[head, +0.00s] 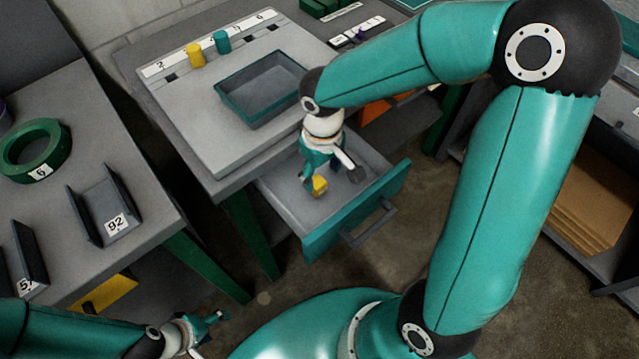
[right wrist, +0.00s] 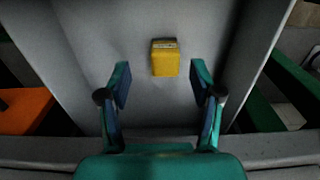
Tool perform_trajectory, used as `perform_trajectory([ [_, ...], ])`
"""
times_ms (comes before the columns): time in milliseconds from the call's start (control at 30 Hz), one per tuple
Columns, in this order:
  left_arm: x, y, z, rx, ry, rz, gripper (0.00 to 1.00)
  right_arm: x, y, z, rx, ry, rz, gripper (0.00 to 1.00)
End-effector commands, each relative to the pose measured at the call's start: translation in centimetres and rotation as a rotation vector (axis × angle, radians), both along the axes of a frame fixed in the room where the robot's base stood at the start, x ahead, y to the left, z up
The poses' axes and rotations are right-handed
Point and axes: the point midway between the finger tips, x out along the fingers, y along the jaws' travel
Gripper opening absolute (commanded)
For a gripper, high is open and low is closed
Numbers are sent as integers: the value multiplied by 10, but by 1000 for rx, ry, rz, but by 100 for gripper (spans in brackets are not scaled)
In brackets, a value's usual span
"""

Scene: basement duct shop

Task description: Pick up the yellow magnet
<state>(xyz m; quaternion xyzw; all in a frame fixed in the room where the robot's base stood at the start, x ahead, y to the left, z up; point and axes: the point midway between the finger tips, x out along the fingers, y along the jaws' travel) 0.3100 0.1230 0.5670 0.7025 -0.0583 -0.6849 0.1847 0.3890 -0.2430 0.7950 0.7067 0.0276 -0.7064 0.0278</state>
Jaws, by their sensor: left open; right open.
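The yellow magnet (head: 319,185) is a small block lying on the floor of the open drawer (head: 286,206). It also shows in the right wrist view (right wrist: 164,60), just beyond the fingertips and roughly centred between them. My right gripper (head: 312,178) reaches down into the drawer above the magnet, and its fingers (right wrist: 159,80) are apart with nothing between them. In the head view the gripper hides part of the magnet. My left gripper (head: 220,330) is low at the left, open and empty, away from the drawer.
The drawer's teal front (head: 358,210) with its handle and its side walls surround the right gripper. The table above carries an empty teal tray (head: 232,93), a yellow cylinder (head: 195,55) and a teal cylinder (head: 222,42). A left bench holds a green ring (head: 58,165) and a bracket (head: 104,209).

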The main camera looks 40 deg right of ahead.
Motion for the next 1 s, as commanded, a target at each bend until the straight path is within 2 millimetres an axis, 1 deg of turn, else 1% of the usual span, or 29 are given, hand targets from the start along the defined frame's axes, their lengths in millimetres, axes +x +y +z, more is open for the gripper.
perform_trajectory([
  [233,0,0,-4,0,0,0,63,-7,6,-31,0,7,3,65],
  [367,0,0,-6,0,0,0,63,-6,6,-47,0,4,1,65],
  [467,0,0,-7,0,0,0,63,-6,6,-51,1,2,1,65],
  [667,0,0,-6,0,0,0,63,-5,6,-51,0,1,1,65],
  [767,0,0,-6,0,0,0,63,-5,6,-50,0,1,1,50],
  [1000,0,0,-6,0,0,0,63,-5,6,-50,0,1,2,10],
])
